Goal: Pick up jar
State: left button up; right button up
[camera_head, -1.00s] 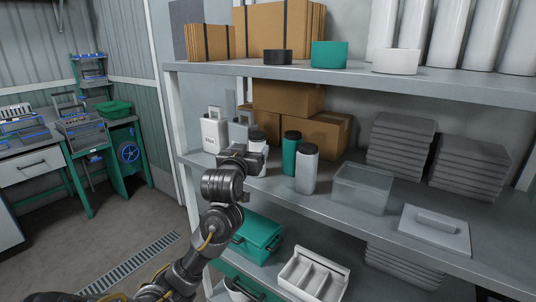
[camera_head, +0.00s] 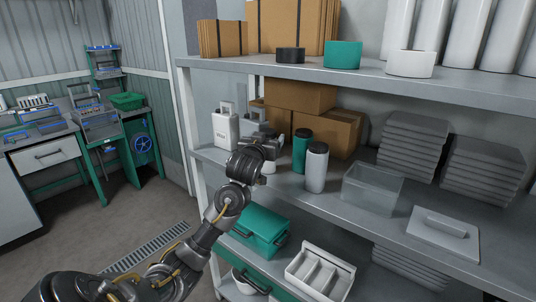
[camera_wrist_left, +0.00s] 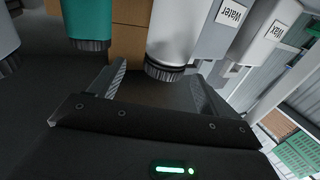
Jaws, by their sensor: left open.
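Three jars with dark lids stand on the middle shelf. A green jar (camera_head: 300,152) and a white jar (camera_head: 316,170) stand side by side, right of my left gripper (camera_head: 270,143). A second white jar (camera_head: 269,167) is mostly hidden behind that gripper. The left wrist view looks inverted, with lids pointing down. There a white jar (camera_wrist_left: 174,35) with a black ribbed lid lies ahead, between the lines of my open left fingers (camera_wrist_left: 159,74). No grip on it shows. The green jar (camera_wrist_left: 89,20) is left of it. My right gripper is out of view.
Water (camera_wrist_left: 222,25) and Wax (camera_wrist_left: 268,35) jugs stand close beside the jar. Cardboard boxes (camera_head: 330,130) are behind. A clear bin (camera_head: 372,190) and a grey lid (camera_head: 443,233) lie to the right. The upper shelf (camera_head: 420,80) overhangs.

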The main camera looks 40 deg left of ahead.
aim_at(268, 130)
pick_arm(q)
jog(key=p+x, duration=0.1)
jog(key=x, duration=0.3)
jog(key=shift+s+a+p, duration=0.15)
jog(key=shift+a+p, duration=0.15)
jog(key=shift+p, duration=0.1)
jog(key=shift+w+a+f, duration=0.1)
jog(key=shift+w, duration=0.2)
jog(key=c, duration=1.5)
